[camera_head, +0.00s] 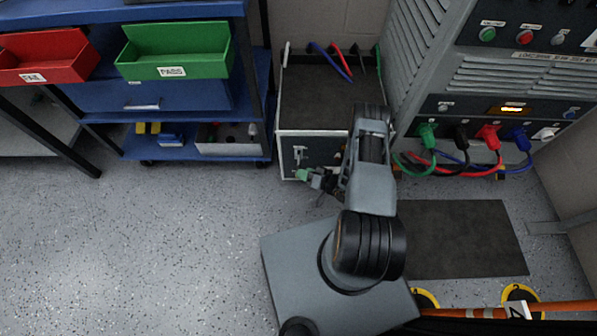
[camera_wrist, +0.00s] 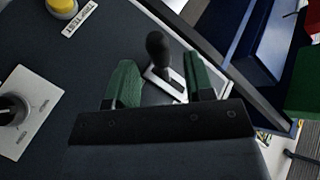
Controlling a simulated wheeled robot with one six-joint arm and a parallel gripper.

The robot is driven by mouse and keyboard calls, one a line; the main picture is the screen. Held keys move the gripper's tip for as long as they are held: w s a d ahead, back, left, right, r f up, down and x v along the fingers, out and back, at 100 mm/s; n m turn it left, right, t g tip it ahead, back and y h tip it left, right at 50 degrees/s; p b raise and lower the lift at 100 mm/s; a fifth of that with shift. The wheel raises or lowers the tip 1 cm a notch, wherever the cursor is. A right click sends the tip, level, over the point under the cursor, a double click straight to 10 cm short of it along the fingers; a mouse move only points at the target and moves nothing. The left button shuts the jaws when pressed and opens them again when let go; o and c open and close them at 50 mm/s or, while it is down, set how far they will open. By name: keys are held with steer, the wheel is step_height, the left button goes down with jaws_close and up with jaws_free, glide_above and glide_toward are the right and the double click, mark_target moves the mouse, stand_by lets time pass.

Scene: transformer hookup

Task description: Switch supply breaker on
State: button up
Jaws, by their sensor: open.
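A black-knobbed lever (camera_wrist: 158,46) stands on a pale slotted plate on a dark panel in the wrist view. I see no readable label naming it as the supply breaker. My gripper (camera_wrist: 160,72) is open, with one green fingertip on each side of the lever and visible space on both sides. Whether the fingertips reach its depth is unclear. In the head view my gripper (camera_head: 306,175) is low at the front of the dark cabinet (camera_head: 286,160), by a small pale switch plate (camera_head: 299,153). My arm hides the cabinet's right part.
The panel also carries a rotary knob (camera_wrist: 14,108) and a yellow button (camera_wrist: 62,7). A blue cart (camera_head: 262,90) with a green bin (camera_head: 175,50) stands left of the cabinet. A grey rack (camera_head: 420,60) with colored plugged cables stands right. The floor at left is clear.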

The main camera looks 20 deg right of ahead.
steer(key=shift+b+x, duration=0.4)
steer(key=shift+x, duration=1.55)
steer(key=shift+c, duration=0.3)
jaws_close()
